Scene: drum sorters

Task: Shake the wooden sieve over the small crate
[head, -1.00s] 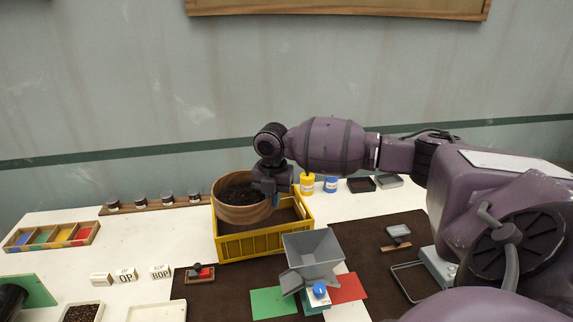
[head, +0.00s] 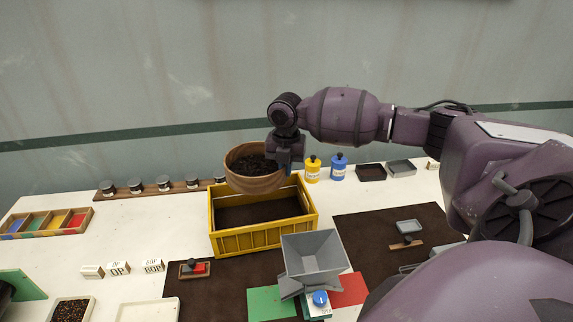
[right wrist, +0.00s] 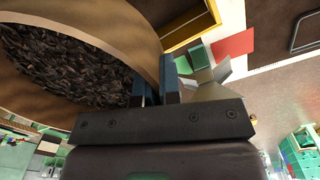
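The wooden sieve (head: 254,181) is round and holds dark tea-like bits. My right gripper (head: 283,160) is shut on its right rim and holds it up, slightly tilted, over the back left part of the yellow crate (head: 262,238). In the right wrist view the sieve wall (right wrist: 142,40) sits between the blue-grey fingers (right wrist: 160,82), and the dark bits (right wrist: 75,75) fill the sieve. The crate has a dark inside. My left gripper is not clearly seen; only a dark piece shows at the lower left edge in the head view.
A grey hopper (head: 313,255) stands in front of the crate on a brown mat. Yellow (head: 312,170) and blue (head: 338,167) canisters stand behind right. A rack of small jars (head: 164,184) lies back left, with a coloured tray (head: 45,222) farther left.

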